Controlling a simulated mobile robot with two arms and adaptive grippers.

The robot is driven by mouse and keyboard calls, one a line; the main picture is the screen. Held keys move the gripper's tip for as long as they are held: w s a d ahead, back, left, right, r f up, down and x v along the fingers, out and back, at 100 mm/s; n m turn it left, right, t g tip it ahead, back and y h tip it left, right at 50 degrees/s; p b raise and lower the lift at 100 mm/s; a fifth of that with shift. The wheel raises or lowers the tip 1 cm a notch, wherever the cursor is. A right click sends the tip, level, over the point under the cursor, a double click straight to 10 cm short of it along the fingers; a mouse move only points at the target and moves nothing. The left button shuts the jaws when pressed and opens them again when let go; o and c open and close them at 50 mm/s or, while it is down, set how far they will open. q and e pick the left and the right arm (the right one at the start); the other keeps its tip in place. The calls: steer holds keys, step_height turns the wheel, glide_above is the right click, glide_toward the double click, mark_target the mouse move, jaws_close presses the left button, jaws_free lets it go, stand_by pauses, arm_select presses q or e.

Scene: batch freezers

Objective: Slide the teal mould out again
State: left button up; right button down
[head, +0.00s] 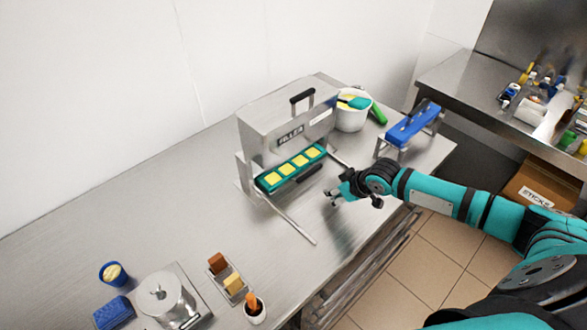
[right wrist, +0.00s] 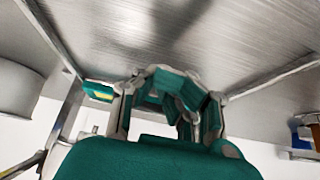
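The teal mould (head: 294,175) sits at the front of the steel filler (head: 262,128), partly under its body. Several yellow squares show in its top. My left gripper is in neither view.
Two thin rails (head: 293,224) run forward from the filler. A white tub (head: 351,118) stands behind it, and a blue-topped stand (head: 408,127) is at the table's right end. The table's middle (head: 190,220) is clear.

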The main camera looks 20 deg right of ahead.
steer(key=shift+s+d+p, duration=0.35)
steer(key=shift+s+p, duration=0.35)
steer(key=shift+s, duration=0.4)
steer(key=shift+s+d+p, duration=0.35)
steer(key=shift+s+p, duration=0.35)
steer(key=shift+s, duration=0.35)
steer(key=shift+s+d+p, duration=0.35)
steer(key=shift+s+p, duration=0.35)
steer(key=shift+s, duration=0.4)
steer(key=shift+s+d+p, duration=0.25)
steer(key=shift+s+p, duration=0.2)
steer(key=shift+s, duration=0.25)
steer(key=shift+s+d+p, duration=0.2)
steer(key=shift+s+p, duration=0.25)
steer(key=shift+s, duration=0.2)
steer(key=s+d, duration=0.2)
steer(key=s, duration=0.7)
steer(key=shift+d, duration=0.4)
stand_by(2.1)
